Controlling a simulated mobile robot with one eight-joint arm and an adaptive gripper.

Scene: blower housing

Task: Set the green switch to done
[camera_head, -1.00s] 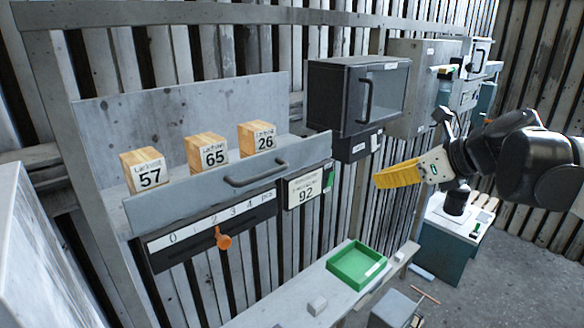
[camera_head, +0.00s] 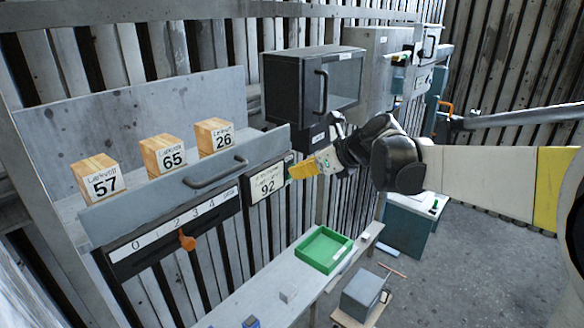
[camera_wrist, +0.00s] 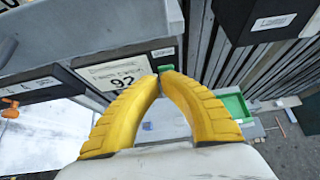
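The green switch (camera_wrist: 164,53) sits at the right end of a small panel with a white label reading 92 (camera_wrist: 115,73), which also shows in the head view (camera_head: 266,183). In the head view the yellow fingers hide most of the switch. My gripper (camera_wrist: 161,72) has its two yellow fingertips together with nothing seen between them. In the wrist view the tips appear just below the switch. In the head view my gripper (camera_head: 291,172) is at the panel's right edge. I cannot tell whether the tips touch the switch, nor read its setting.
Three numbered wooden blocks (camera_head: 163,157) stand on a shelf behind a grey handled front (camera_head: 213,176). Below is a 0–4 scale with an orange pointer (camera_head: 187,241). A dark cabinet (camera_head: 295,88) is above right. A green tray (camera_head: 329,236) lies on the bench below.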

